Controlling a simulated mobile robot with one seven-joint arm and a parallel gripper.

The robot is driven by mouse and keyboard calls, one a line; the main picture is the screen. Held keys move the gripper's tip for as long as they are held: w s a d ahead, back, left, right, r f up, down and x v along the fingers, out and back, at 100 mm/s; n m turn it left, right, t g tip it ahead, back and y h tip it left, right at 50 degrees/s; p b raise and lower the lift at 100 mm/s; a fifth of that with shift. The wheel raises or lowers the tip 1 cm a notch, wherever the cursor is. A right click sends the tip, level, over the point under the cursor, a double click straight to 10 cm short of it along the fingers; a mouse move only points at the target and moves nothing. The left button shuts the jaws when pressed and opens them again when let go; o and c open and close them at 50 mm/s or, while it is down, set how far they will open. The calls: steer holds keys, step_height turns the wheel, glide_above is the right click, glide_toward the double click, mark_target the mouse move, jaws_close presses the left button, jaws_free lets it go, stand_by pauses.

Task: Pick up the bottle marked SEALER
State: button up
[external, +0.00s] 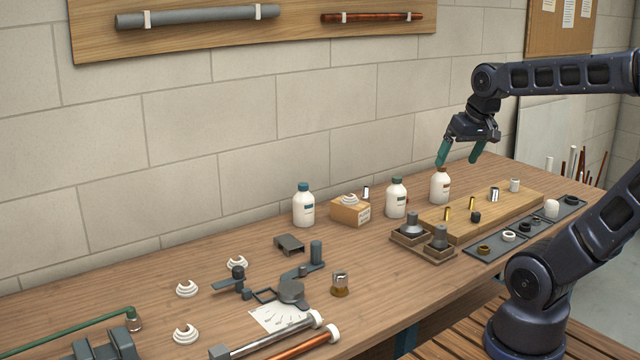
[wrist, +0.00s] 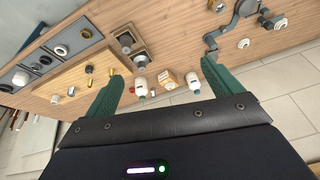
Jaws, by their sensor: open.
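Three white bottles stand upright along the back of the bench: one with a blue cap (external: 303,208), one with a dark grey-green cap (external: 396,201) and one with a red-brown cap (external: 440,188). Their labels are too small to read, so I cannot tell which is marked SEALER. My gripper (external: 458,162) is open and empty, pointing down above the red-brown-capped bottle, with one green finger close over its cap. In the wrist view, the blue-capped bottle (wrist: 193,83) and the middle bottle (wrist: 141,84) show between and near the fingers (wrist: 162,70).
A cardboard box (external: 350,211) holding white rings stands between the blue-capped and middle bottles. A wooden board (external: 475,230) with small fittings and a grey tray (external: 490,256) lie in front. The block wall is close behind the bottles. Tools and pipes occupy the bench's left.

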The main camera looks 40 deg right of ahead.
steer(key=w+d+r+m+g, duration=0.1)
steer(key=w+d+m, duration=0.25)
steer(key=w, duration=0.35)
steer(key=w+d+r+m, duration=0.2)
steer(key=w+d+m, duration=0.15)
steer(key=w, duration=0.25)
steer(key=m+g, duration=0.3)
steer(key=m, duration=1.6)
glide_above(441, 174)
steer(key=f, duration=1.3)
steer(key=w+f, duration=0.1)
steer(key=f, duration=0.6)
steer(key=shift+f, duration=0.2)
steer(key=shift+d+f, duration=0.25)
steer(key=shift+f, duration=0.15)
step_height(441, 174, down, 5)
steer(key=shift+d+f, duration=0.25)
steer(key=shift+f, duration=1.1)
steer(key=shift+d+f, duration=0.2)
steer(key=shift+f, duration=1.15)
steer(key=shift+r, duration=0.1)
steer(key=c, duration=1.4)
